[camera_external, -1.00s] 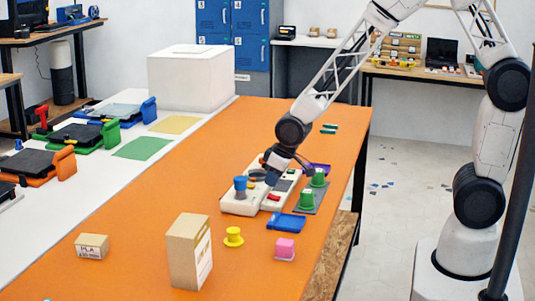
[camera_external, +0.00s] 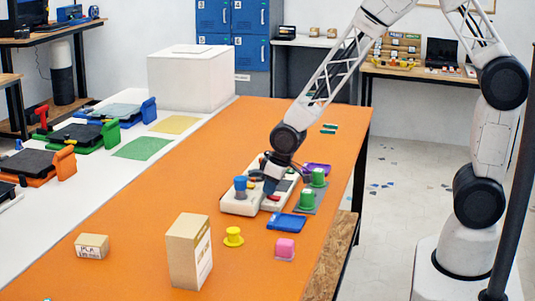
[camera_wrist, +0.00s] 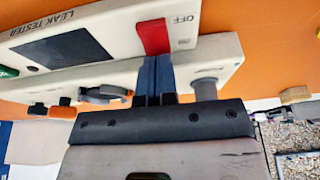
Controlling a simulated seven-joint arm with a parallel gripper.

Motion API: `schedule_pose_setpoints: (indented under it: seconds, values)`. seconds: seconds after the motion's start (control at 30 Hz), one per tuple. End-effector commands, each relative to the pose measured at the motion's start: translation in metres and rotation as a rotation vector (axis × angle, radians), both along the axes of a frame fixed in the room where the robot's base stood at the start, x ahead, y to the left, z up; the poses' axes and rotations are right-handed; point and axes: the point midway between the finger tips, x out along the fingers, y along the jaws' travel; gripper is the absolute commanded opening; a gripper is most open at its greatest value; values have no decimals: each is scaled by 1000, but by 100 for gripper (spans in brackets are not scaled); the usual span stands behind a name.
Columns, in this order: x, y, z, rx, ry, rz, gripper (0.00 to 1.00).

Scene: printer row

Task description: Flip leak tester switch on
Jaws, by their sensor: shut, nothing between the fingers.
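The leak tester (camera_external: 236,207) is a white, low box on the orange table, with a blue cap on its left part. In the wrist view the leak tester (camera_wrist: 110,47) shows its name, a dark screen and a red switch (camera_wrist: 153,37) beside the word OFF. My gripper (camera_wrist: 152,60) is shut and empty. Its dark fingertips are right at the near end of the red switch; I cannot tell if they touch it. In the external view my gripper (camera_external: 270,186) points down over the tester's right part.
Green caps (camera_external: 307,199) stand on a grey plate right of the tester. A blue tray (camera_external: 286,224), a yellow piece (camera_external: 233,237) and a pink block (camera_external: 285,248) lie in front. A cardboard box (camera_external: 188,252) stands nearer. The table's right edge is close by.

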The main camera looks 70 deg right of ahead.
Motion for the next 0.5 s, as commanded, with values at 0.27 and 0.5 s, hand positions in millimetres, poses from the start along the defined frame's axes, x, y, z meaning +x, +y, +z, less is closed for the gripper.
schedule_pose_setpoints:
  seconds: [0.27,0.5]
  values:
    - [2,0,-4,0,59,0,0]
    - [-1,0,-4,0,59,0,0]
